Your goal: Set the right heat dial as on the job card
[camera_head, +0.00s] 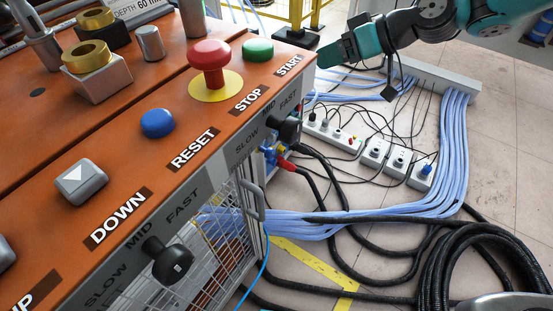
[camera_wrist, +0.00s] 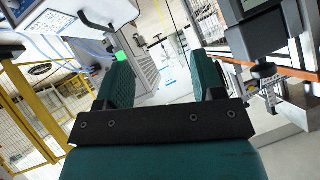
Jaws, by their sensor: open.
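The right heat dial (camera_head: 288,128) is a black knob on the machine's front panel, under a SLOW, MID, FAST scale. Its pointer direction cannot be read. A similar left dial (camera_head: 172,260) sits nearer, under its own scale. My gripper (camera_head: 324,56) is teal and stands to the right of the panel's far end, above and apart from the right dial. In the wrist view my gripper (camera_wrist: 166,75) has its two fingers apart with nothing between them. A black knob (camera_wrist: 263,70) shows right of the fingers; I cannot tell which dial it is. I cannot make out the job card.
The orange machine top (camera_head: 120,130) carries a red stop button (camera_head: 209,57), green start button (camera_head: 258,50) and blue reset button (camera_head: 157,124). Cables and power strips (camera_head: 374,152) cover the floor beside the machine. A yellow fence (camera_wrist: 40,110) shows in the wrist view.

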